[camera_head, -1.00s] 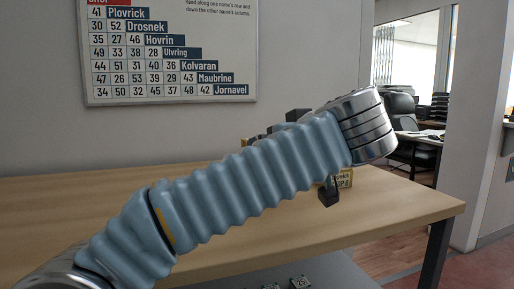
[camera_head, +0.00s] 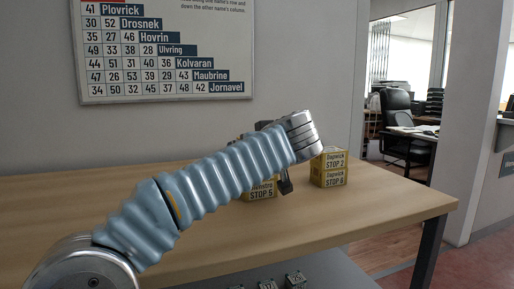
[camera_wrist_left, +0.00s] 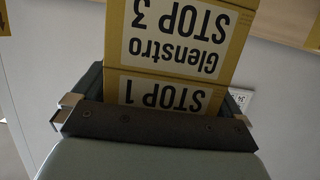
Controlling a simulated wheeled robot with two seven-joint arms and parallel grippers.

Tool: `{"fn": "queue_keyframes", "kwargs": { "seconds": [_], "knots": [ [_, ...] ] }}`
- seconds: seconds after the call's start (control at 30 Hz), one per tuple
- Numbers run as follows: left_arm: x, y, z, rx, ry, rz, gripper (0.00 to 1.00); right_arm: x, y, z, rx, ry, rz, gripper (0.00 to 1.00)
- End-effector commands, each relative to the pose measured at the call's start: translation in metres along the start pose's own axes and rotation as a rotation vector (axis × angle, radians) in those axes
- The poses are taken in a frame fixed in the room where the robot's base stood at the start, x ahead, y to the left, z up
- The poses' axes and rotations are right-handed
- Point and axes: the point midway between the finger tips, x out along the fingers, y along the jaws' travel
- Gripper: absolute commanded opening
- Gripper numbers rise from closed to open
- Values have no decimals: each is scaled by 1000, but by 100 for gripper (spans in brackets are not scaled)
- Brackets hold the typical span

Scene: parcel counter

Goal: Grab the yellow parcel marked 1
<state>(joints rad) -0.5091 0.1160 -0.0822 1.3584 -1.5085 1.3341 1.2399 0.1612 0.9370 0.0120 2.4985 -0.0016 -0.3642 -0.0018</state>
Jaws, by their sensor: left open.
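In the left wrist view, where lettering is upside down, the yellow parcel marked STOP 1 (camera_wrist_left: 165,95) sits between the fingers of my left gripper (camera_wrist_left: 155,108). The gripper is open; whether the fingers touch the parcel I cannot tell. The parcel rests on a yellow parcel marked Glenstro STOP 3 (camera_wrist_left: 185,38). Its name line is hidden behind the gripper. In the head view my left gripper (camera_head: 284,182) reaches over the table; my arm hides most of this stack. A yellow parcel's lower label (camera_head: 262,190) shows beneath the arm, its number hard to read. My right gripper is not in view.
More yellow edges show at the wrist view's sides. A wall chart (camera_head: 165,50) hangs behind. The table's front is clear.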

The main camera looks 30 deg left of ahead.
Motion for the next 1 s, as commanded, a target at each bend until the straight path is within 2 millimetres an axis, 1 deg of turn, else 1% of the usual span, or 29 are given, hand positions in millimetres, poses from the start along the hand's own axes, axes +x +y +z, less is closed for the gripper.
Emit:
{"fn": "queue_keyframes", "kwargs": {
  "seconds": [0.07, 0.3, 0.37, 0.63, 0.77, 0.87, 0.97, 1.0],
  "knots": [
    [0, 0, 0, 0, 0, 0, 98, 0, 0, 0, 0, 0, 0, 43],
    [0, 0, 0, 0, 0, 0, 62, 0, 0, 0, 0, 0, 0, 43],
    [-1, 0, 0, 0, 0, 1, 54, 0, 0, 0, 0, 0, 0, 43],
    [-1, 0, -2, -1, 1, 1, 54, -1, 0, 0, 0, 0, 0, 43],
    [-5, 1, -13, -1, 2, 1, 54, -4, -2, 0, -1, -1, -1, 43],
    [-10, 1, -31, -4, 1, 2, 54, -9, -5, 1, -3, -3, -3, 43],
    [-19, 1, -58, -5, 1, 2, 54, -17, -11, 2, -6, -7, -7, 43],
    [-23, 1, -72, -6, 2, 2, 54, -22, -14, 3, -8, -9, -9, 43]
  ]
}}
